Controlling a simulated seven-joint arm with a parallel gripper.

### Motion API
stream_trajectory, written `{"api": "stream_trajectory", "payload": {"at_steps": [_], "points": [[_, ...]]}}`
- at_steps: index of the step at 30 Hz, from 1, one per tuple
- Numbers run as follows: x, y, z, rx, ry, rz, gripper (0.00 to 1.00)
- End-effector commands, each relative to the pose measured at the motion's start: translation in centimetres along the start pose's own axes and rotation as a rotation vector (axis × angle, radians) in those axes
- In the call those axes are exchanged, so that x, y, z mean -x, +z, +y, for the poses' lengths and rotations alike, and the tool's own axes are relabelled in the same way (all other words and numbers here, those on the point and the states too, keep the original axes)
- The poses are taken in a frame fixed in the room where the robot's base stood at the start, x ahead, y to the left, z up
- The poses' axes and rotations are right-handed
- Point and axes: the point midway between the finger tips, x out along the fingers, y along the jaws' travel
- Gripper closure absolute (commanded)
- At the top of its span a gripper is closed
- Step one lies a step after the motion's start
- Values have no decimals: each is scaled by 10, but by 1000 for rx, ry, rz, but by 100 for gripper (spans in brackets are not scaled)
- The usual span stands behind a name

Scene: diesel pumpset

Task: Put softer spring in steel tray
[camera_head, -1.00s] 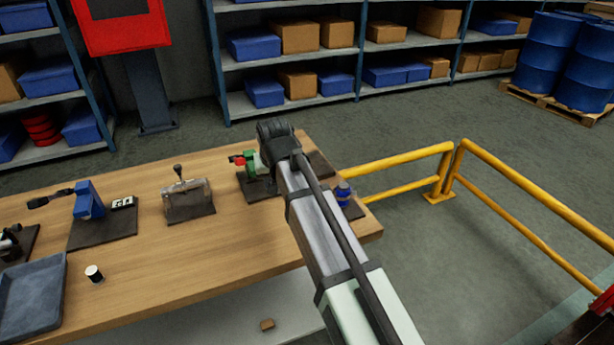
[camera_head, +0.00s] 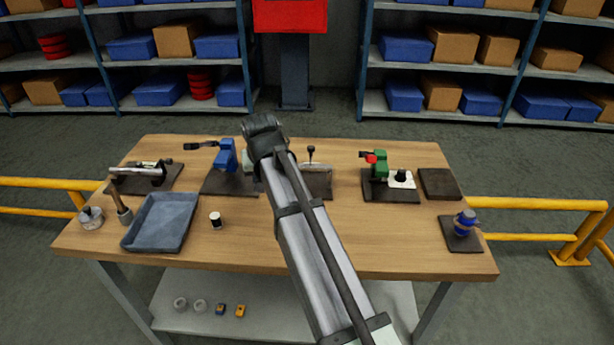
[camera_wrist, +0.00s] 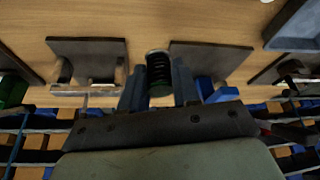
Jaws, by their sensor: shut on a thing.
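The steel tray (camera_head: 135,236) is a shallow blue-grey tray on the left front of the bench, empty as far as I see. Its corner shows at the upper right of the wrist view (camera_wrist: 290,25). In the wrist view my gripper (camera_wrist: 160,74) is shut on a dark coil spring (camera_wrist: 159,72), with one finger on each side. The spring is above the wood, between two dark base plates. In the head view my arm hides the spring and fingers; the arm's end is over the bench's middle, right of the tray.
A small black-and-white cylinder (camera_head: 215,220) stands right of the tray. A blue device (camera_head: 226,157), a green device (camera_head: 380,165) and a lever fixture (camera_head: 316,178) stand on dark plates. A wooden-handled tool (camera_head: 122,205) stands left of the tray.

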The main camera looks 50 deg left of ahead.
Motion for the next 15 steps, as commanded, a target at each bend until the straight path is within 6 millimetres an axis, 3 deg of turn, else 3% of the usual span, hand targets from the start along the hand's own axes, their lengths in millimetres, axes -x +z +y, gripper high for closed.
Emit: {"api": "stream_trajectory", "payload": {"at_steps": [1, 3, 15], "points": [[-3, -7, -23, 27, -12, 0, 100], [-6, -11, -51, 61, -26, 0, 100], [-17, -16, -206, 247, -101, 0, 100]]}}
